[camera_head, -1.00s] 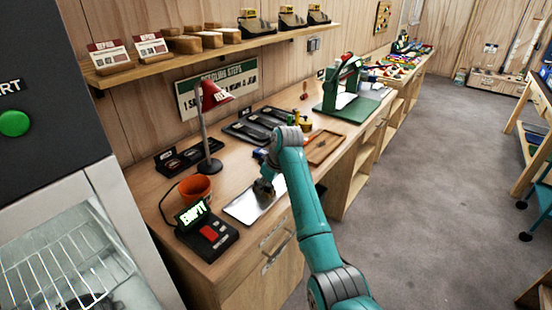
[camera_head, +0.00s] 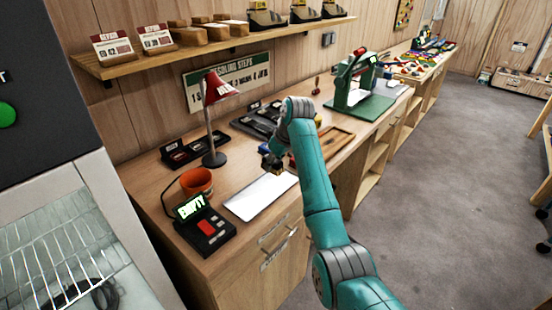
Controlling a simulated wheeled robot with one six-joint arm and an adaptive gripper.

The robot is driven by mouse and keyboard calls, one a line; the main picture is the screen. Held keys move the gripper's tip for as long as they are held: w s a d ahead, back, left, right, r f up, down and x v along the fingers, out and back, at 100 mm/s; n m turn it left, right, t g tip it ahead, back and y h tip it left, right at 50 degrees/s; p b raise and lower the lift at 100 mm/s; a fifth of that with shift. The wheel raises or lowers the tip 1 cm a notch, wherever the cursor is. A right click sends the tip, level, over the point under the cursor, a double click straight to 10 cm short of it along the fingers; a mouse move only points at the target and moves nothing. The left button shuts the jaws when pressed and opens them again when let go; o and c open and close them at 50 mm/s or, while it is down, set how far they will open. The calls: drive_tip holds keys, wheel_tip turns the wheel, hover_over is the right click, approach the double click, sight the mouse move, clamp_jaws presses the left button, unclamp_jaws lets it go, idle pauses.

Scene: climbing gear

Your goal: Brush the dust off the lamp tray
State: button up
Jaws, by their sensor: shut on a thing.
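The lamp tray (camera_head: 250,204) is a pale, flat, shiny sheet near the workbench's front edge, right of the orange pot. Its top looks bright and even; no dust can be made out at this size. My gripper (camera_head: 271,164) is small and dark in the view, above the bench at the tray's far right end, and it looks clear of the tray. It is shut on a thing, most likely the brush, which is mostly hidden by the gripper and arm. The red desk lamp (camera_head: 217,88) stands behind the tray, upright.
An orange pot (camera_head: 197,181) and a black box (camera_head: 205,232) with a lit EMPTY sign and red button stand left of the tray. A wooden tray (camera_head: 336,141) and a green press (camera_head: 362,104) are to the right. A shelf (camera_head: 220,43) overhangs the bench's back.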

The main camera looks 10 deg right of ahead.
drive_tip(key=shift+r, duration=0.9)
